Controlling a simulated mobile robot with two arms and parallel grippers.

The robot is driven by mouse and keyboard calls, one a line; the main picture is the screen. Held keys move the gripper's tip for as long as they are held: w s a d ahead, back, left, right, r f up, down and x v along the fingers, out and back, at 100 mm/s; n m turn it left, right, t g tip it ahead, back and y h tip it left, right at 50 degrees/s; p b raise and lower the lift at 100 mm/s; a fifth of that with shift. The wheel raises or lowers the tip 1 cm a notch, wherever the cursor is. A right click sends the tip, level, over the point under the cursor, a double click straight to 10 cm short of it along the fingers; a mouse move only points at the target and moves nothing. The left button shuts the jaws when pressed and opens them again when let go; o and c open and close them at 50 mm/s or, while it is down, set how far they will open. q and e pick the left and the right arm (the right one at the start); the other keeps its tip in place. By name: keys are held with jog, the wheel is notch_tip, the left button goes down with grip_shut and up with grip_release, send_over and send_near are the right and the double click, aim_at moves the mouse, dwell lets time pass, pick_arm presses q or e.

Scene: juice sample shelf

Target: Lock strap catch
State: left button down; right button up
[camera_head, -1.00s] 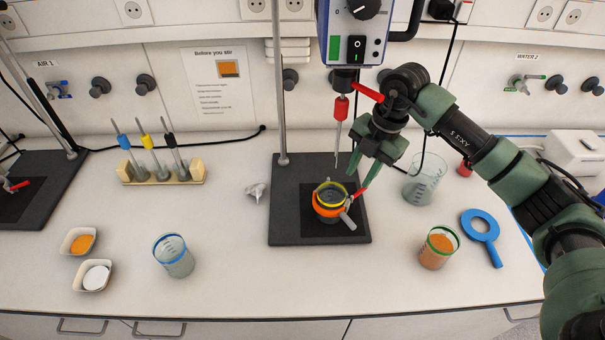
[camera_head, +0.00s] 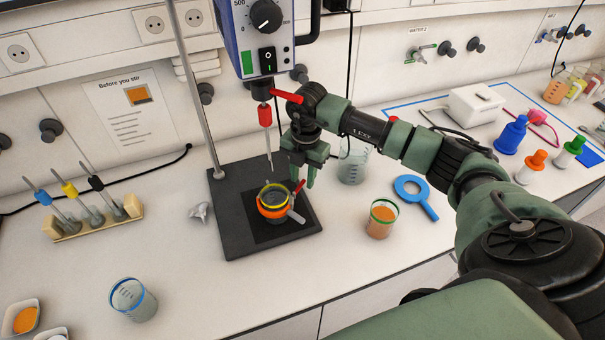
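A beaker with a yellow rim (camera_head: 276,190) stands on the dark plate of the stirrer stand. An orange strap (camera_head: 270,212) goes around it, with a red catch lever (camera_head: 300,186) and a grey handle (camera_head: 296,216) at its right side. My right gripper (camera_head: 303,182) points down beside the beaker, its green fingers apart around the upper end of the red lever. I see no firm grip on the lever; contact is too small to tell. My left gripper is not in view.
The stirrer (camera_head: 265,35) hangs above, its red-topped shaft (camera_head: 265,117) just left of my gripper. An empty beaker (camera_head: 353,165), an orange-filled beaker (camera_head: 381,219) and a blue ring (camera_head: 416,196) stand or lie to the right. The front bench is mostly clear.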

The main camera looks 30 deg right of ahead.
grip_shut()
